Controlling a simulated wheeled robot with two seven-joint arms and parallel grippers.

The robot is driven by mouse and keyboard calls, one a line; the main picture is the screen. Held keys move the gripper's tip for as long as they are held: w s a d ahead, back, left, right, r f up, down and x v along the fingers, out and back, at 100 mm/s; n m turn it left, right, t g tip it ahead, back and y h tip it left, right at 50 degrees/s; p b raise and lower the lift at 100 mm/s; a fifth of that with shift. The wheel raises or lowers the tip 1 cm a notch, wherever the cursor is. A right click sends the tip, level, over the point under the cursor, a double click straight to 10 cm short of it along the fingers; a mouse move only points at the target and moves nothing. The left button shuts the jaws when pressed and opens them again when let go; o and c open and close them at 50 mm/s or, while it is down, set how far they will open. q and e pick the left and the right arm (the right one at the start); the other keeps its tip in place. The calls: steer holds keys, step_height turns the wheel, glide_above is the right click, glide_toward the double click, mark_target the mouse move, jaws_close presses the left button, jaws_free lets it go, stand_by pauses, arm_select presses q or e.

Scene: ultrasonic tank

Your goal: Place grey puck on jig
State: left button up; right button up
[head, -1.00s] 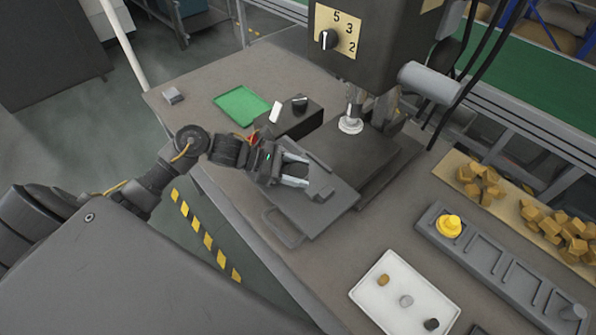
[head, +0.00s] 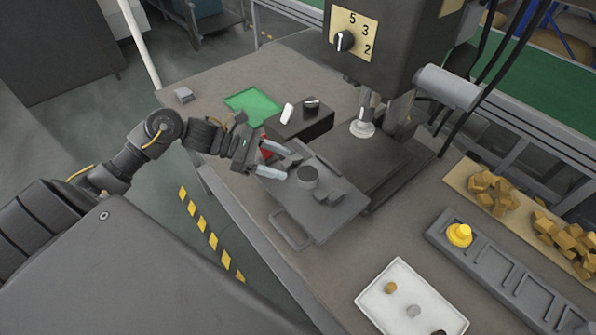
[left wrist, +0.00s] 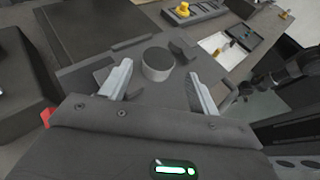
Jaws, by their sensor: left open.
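The grey puck (head: 308,177), a short dark cylinder, stands upright on the grey jig plate (head: 325,222), close to a small raised block (head: 328,196). It also shows in the left wrist view (left wrist: 157,66), on the plate (left wrist: 150,98) beside a dark block (left wrist: 183,52). My left gripper (head: 287,164) is open at the plate's left side. Its fingers point at the puck, and the puck appears clear of them. In the left wrist view the fingertips show on either side of the puck. Dark arm parts at that view's right are probably my right arm; its jaws are unclear.
A press with a dial (head: 345,41) stands behind the jig, its ram (head: 363,128) above a dark base. A black box (head: 300,123) and green tray (head: 252,106) are behind my gripper. A white tray (head: 375,312) with small pucks and a slotted grey rack (head: 490,262) are at right.

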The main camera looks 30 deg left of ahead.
arm_select(q)
steer(key=v, duration=0.2)
steer(key=shift+s+a+b, duration=0.15)
steer(key=shift+a+b, duration=0.1)
steer(key=shift+b, duration=0.1)
steer(key=shift+s+a+r, duration=0.2)
steer(key=shift+a+r, duration=0.25)
